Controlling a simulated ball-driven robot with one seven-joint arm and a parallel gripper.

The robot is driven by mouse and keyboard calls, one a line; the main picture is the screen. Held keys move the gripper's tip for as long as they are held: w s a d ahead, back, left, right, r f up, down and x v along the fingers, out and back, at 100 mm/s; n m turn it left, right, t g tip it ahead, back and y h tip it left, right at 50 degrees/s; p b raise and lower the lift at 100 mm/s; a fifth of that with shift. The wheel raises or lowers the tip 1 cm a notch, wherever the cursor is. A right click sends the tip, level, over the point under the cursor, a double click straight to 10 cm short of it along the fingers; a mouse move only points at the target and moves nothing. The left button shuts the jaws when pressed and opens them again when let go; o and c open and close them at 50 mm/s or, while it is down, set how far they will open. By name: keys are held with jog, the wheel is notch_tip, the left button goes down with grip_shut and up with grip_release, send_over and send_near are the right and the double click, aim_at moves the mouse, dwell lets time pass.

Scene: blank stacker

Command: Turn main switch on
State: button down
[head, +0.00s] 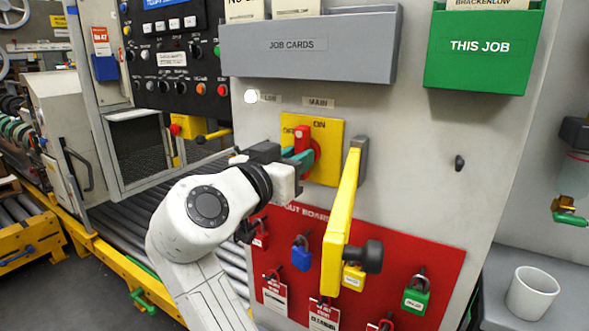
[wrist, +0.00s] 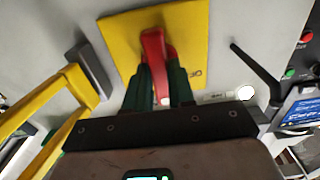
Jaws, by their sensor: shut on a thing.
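The main switch is a red rotary handle (head: 303,138) on a yellow plate (head: 328,172) below the MAIN label (head: 319,102). The plate bears OFF at the left and ON at the upper middle. My gripper (head: 302,158) reaches in from the left, its green fingers closed on the red handle. In the wrist view the handle (wrist: 154,48) sits between the fingertips (wrist: 160,75) of my gripper, against the yellow plate (wrist: 120,38). The gripper hides part of the handle, so its exact angle is hard to tell.
A yellow bar (head: 342,215) with a black knob (head: 373,257) juts out from a grey bracket (head: 361,155) just right of the switch. A red lockout board (head: 440,262) with several padlocks hangs below. A grey job-card rack (head: 310,62) is above.

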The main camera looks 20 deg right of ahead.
jog(key=shift+f, duration=0.1)
dwell(0.4)
jog(key=c, duration=1)
grip_release()
jog(key=shift+o, duration=0.2)
jog(key=v, duration=1.1)
jog(key=shift+p, duration=0.4)
